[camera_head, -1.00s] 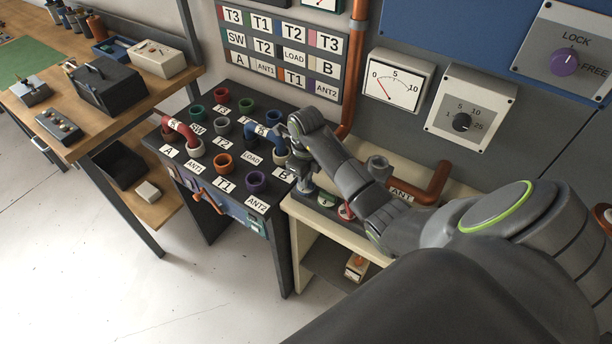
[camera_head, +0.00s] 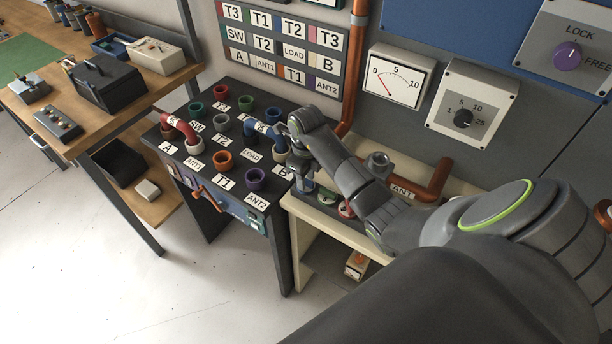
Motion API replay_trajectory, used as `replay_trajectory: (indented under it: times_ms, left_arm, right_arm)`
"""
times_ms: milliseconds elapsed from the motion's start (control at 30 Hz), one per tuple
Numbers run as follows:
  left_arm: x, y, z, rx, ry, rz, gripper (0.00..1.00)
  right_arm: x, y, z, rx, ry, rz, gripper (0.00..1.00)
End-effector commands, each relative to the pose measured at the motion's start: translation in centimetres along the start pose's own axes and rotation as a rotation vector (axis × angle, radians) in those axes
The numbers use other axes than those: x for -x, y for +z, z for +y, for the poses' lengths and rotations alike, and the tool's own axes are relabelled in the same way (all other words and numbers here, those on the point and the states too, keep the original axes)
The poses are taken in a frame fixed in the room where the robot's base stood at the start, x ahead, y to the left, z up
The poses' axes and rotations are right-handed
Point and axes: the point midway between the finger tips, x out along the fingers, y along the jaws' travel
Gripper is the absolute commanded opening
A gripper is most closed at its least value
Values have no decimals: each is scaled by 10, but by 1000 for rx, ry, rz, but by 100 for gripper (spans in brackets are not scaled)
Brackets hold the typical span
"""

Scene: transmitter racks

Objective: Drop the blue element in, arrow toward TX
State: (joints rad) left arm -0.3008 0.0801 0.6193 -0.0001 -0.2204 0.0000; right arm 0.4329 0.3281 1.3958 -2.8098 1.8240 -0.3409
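My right gripper (camera_head: 300,168) points down over the left end of the cream-topped stand, at the right edge of the patch panel. Its fingers are small and partly hidden by my own wrist, so their opening is unclear. A small bluish piece (camera_head: 308,185) shows just under the fingers and may be the blue element; I cannot tell whether it is gripped, and no arrow is readable. A grey round socket (camera_head: 378,162) stands on the pipe line right of my forearm, near the ANT label (camera_head: 401,190). No TX label is visible. My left gripper is out of view.
A green-topped piece (camera_head: 327,197) and a red-ringed piece (camera_head: 346,209) sit on the stand close to my forearm. The patch panel (camera_head: 224,195) carries coloured sockets, a red link (camera_head: 180,126) and a blue link (camera_head: 262,129). A copper pipe (camera_head: 438,182) rises at right.

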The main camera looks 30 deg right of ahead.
Motion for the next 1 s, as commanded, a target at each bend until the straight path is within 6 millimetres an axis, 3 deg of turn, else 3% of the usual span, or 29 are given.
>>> replay_trajectory:
  times_ms: [133, 200, 367, 400, 600, 1000]
  left_arm:
    - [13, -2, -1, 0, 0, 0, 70]
    - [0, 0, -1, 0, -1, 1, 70]
    - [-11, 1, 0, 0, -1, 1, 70]
    - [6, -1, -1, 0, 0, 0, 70]
    - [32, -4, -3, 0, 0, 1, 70]
    - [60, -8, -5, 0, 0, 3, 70]
  right_arm:
    - [15, 0, 0, 0, 0, -1, 32]
    - [23, 2, -2, 2, -5, -5, 32]
    - [60, 1, -1, 2, -6, -6, 32]
    - [73, 0, 0, 0, -2, -1, 32]
    - [100, 0, 0, -1, 0, 0, 32]
    - [128, 0, 0, 0, 0, 0, 32]
